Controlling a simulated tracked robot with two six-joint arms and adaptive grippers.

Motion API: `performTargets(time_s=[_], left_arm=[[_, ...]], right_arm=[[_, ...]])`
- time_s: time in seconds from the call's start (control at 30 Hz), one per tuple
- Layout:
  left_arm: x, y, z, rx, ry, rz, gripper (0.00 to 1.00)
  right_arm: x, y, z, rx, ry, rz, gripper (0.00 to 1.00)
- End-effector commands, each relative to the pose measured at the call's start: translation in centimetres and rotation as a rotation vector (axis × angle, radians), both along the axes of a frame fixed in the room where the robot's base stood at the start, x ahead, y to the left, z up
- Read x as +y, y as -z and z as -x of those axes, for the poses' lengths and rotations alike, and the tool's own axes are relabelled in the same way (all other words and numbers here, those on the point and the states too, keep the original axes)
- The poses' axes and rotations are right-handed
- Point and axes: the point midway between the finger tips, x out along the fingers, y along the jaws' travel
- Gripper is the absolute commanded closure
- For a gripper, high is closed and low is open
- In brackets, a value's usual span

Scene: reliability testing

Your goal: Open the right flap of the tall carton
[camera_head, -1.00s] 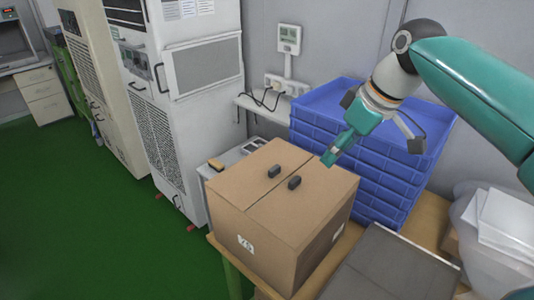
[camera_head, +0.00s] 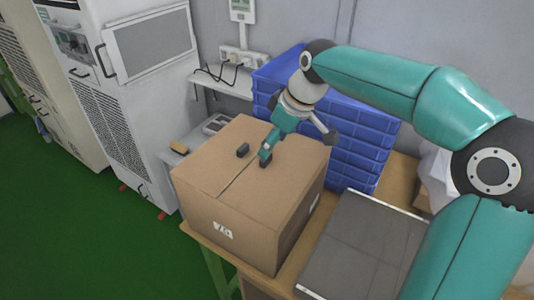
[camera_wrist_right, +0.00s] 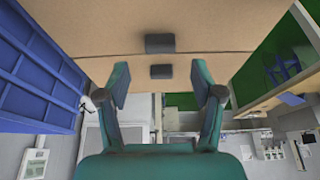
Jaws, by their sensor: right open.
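The tall carton (camera_head: 240,240) stands on a table with its top flaps closed and a straight seam between them. A dark handle (camera_head: 243,150) sits on the left flap (camera_head: 215,165). Another dark handle (camera_head: 264,163) sits on the right flap (camera_head: 285,175), partly covered by my right gripper (camera_head: 266,152). In the right wrist view my gripper (camera_wrist_right: 159,65) is open, with its fingers spread wide and nothing held. Both handles show in the gap there, the right flap's larger one (camera_wrist_right: 160,43) above the left flap's (camera_wrist_right: 161,71). Contact cannot be told. My left gripper is not in view.
Blue stacked crates (camera_head: 350,165) stand close behind the carton, to the right. A grey panel (camera_head: 360,245) lies on the table to the carton's right. White cabinets (camera_head: 110,100) stand at the left. Green floor (camera_head: 90,240) is clear at the front left.

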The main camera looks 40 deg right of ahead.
Motion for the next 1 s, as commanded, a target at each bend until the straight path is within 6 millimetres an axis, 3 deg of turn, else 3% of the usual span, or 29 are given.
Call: performTargets(time_s=[0.1, 0.3, 0.7, 1.0], left_arm=[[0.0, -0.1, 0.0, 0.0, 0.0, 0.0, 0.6], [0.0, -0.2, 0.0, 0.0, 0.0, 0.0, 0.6], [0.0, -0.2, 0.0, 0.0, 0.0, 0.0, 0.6], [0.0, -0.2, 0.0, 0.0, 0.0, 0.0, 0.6]], right_arm=[[0.4, 2.2, -0.8, 0.005, -0.002, -0.001, 0.33], [0.8, 4.3, -1.7, 0.001, -0.001, 0.001, 0.33], [0.9, 4.9, -1.9, -0.001, -0.001, 0.001, 0.33], [0.9, 4.9, -1.9, -0.001, -0.001, 0.001, 0.82]])
